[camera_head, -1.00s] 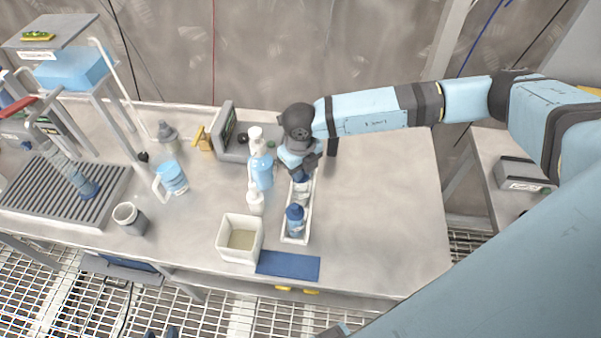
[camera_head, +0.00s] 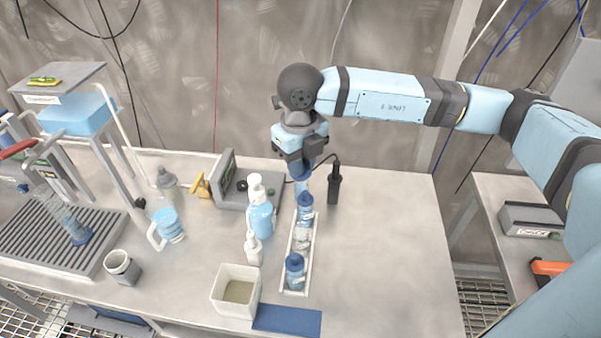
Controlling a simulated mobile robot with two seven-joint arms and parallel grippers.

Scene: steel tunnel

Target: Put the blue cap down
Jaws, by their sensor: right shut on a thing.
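My right gripper (camera_head: 302,170) points down above the far end of a narrow white tray (camera_head: 284,282). It is shut on a small blue thing that looks like the blue cap (camera_head: 301,177); the fingers partly hide it. Light blue shows just below the cap, and I cannot tell whether it belongs to a bottle behind. In the tray stand a blue-topped bottle (camera_head: 305,208), a clear bottle (camera_head: 302,239) in the middle, and another blue-topped bottle (camera_head: 295,271) at the near end. My left gripper is not in view.
Left of the tray are a pump bottle (camera_head: 261,218), a small white bottle (camera_head: 253,249) and a square beige bin (camera_head: 225,302). A blue mat (camera_head: 287,320) lies at the front edge. A dark upright tool (camera_head: 334,186) stands right of the gripper. The table's right side is clear.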

